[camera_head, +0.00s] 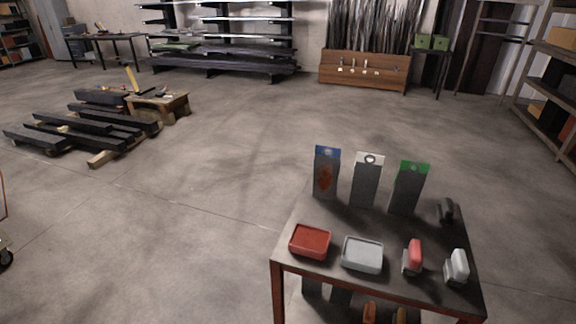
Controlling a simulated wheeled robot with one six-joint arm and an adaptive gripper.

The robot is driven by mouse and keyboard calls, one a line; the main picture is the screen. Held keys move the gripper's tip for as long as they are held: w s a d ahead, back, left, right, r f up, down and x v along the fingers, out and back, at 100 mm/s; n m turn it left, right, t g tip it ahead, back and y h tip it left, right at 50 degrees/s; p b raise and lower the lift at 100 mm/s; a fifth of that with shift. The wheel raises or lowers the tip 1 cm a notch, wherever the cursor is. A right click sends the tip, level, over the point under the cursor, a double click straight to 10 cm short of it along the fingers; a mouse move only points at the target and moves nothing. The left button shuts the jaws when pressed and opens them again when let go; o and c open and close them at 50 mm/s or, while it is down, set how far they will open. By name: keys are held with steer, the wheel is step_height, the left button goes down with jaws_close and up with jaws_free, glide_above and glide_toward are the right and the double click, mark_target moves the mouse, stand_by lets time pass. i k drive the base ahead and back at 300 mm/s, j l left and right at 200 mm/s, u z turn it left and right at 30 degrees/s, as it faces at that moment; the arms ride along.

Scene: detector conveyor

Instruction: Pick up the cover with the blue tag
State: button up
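Three upright dark panels stand in a row at the back of a dark table (325,266) in the head view. Small gaps separate the three. My gripper is not in view.
Dark beams (90,130) lie on the floor at left. The floor between is clear.

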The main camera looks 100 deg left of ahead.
mark_target(326, 164)
steer(key=u, duration=2.25)
